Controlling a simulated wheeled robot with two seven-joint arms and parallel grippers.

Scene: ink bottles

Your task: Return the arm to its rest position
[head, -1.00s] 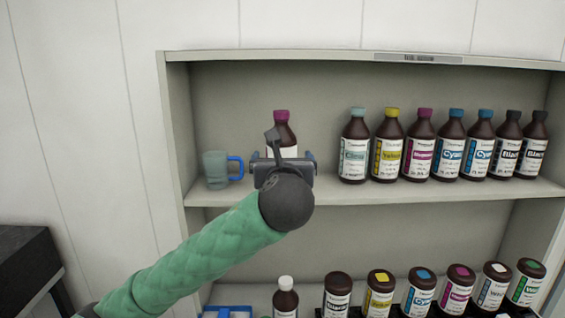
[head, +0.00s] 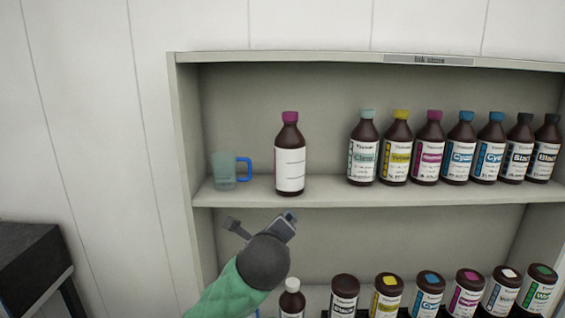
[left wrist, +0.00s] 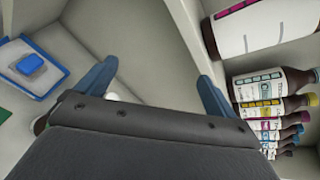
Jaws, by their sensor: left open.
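My left gripper (head: 262,228) is in front of the shelf unit, below the upper shelf board in the head view. In the left wrist view its two blue fingers (left wrist: 155,85) are spread apart with nothing between them. A brown bottle with a magenta cap and white label (head: 290,160) stands upright on the upper shelf (head: 330,190), above and apart from the gripper. The same bottle shows at the top right of the left wrist view (left wrist: 265,25). My right gripper is not in view.
A clear mug with a blue handle (head: 224,172) stands left of the bottle. Several ink bottles (head: 430,150) line the upper shelf's right side. More bottles (head: 428,292) stand on the lower level, one white-capped (head: 291,298) near my arm. A blue tray (left wrist: 30,66) shows in the wrist view.

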